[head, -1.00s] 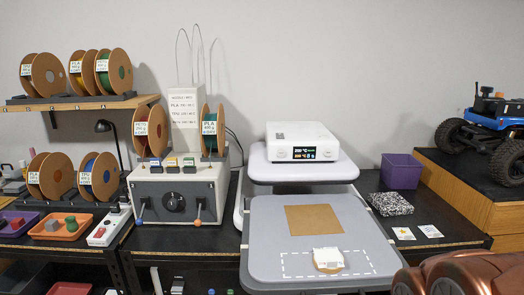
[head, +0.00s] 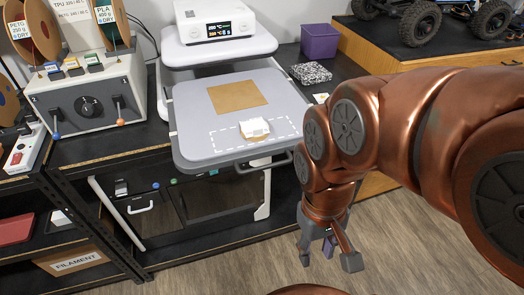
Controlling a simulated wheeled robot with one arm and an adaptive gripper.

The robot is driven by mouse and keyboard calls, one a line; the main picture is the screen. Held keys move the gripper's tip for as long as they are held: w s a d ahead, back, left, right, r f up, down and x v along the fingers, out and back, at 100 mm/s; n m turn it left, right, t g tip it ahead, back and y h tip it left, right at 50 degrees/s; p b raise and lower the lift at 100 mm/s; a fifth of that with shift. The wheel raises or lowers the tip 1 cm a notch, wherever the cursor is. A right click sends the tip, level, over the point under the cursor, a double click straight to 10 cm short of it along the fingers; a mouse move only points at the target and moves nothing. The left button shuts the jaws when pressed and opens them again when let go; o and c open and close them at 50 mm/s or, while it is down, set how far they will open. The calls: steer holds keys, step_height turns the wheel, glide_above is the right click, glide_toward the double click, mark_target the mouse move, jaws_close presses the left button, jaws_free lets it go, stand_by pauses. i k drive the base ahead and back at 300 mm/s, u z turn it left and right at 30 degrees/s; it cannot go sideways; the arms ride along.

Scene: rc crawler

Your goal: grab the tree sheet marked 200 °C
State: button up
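A small white card (head: 320,98) lies on the black bench right of the press, partly hidden by my copper arm; its print is too small to read, so I cannot tell whether it is the tree sheet marked 200 °C. A second card seen beside it earlier is hidden now. My gripper (head: 329,256) hangs below the bench front at the right, over the wood floor, fingers spread apart. A small purple patch shows between the fingers; I cannot tell what it is. The gripper is well away from the card.
A heat press with a grey platen (head: 190,105) holds a brown sheet (head: 238,95) and a white item on a tan piece (head: 254,128). Its display (head: 212,29) is lit. A speckled block (head: 312,73) and purple bin (head: 320,41) stand behind the card. Floor in front is clear.

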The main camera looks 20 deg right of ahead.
mark_target(253, 127)
steer(key=z, duration=1.5)
steer(key=k, duration=1.1)
steer(key=u, duration=2.15)
